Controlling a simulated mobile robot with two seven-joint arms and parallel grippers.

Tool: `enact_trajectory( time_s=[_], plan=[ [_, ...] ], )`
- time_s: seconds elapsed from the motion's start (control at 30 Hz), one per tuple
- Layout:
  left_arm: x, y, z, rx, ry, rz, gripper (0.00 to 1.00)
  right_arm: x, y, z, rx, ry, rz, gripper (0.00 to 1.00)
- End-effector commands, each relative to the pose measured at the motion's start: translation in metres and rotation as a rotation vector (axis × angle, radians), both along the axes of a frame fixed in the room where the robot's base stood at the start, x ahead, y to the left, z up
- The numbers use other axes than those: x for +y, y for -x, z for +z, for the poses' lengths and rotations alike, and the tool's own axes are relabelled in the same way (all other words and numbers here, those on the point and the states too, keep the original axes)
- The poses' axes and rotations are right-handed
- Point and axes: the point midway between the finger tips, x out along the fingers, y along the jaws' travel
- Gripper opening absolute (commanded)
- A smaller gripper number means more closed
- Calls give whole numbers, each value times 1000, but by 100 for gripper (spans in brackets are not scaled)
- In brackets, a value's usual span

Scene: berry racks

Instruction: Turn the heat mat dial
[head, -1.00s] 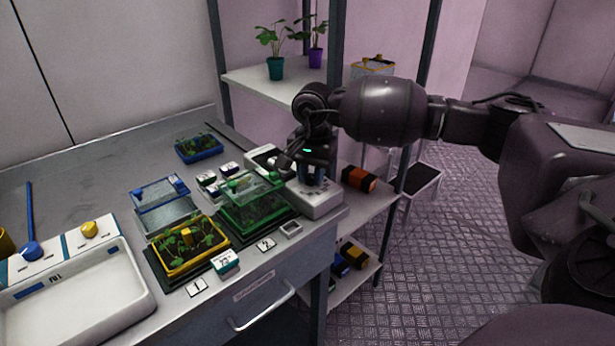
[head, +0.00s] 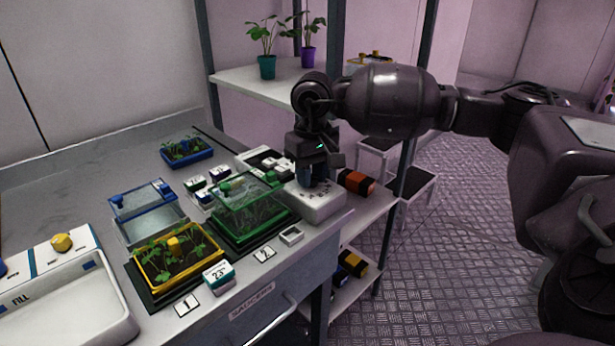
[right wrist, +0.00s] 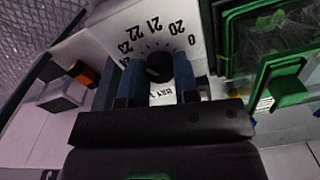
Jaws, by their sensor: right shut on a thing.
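The heat mat controller is a white box (head: 322,207) at the right end of the bench, beside the green tray. In the right wrist view its white face (right wrist: 125,30) carries printed numbers 0 and 20 to 24 in an arc around a round black dial (right wrist: 160,67). My right gripper (right wrist: 158,78) has one blue-grey finger on each side of the dial and is shut on it. In the head view my right gripper (head: 305,178) points down onto the controller and hides the dial. The dial's exact setting is not clear. My left gripper is not in view.
A green lidded tray (head: 245,222) stands close left of the controller. A yellow seedling tray (head: 180,275), a small 23° display block (head: 217,275) and a white sink-like basin (head: 70,305) are further left. A shelf rack (head: 380,180) stands close behind my arm.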

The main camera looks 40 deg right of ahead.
Motion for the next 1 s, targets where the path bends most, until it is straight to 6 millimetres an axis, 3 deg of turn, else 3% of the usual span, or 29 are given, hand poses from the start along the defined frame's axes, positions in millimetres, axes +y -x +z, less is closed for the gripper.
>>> enact_trajectory(
  time_s=[0.4,0.93,0.97,1.0],
  plan=[
    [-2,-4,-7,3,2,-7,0,0,-1,0,-2,0,178,4],
    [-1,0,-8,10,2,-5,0,0,-1,2,-4,-1,200,4],
    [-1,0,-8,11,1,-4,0,0,-1,2,-4,-1,200,31],
    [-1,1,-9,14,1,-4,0,0,-1,2,-4,-1,200,37]
  ],
)
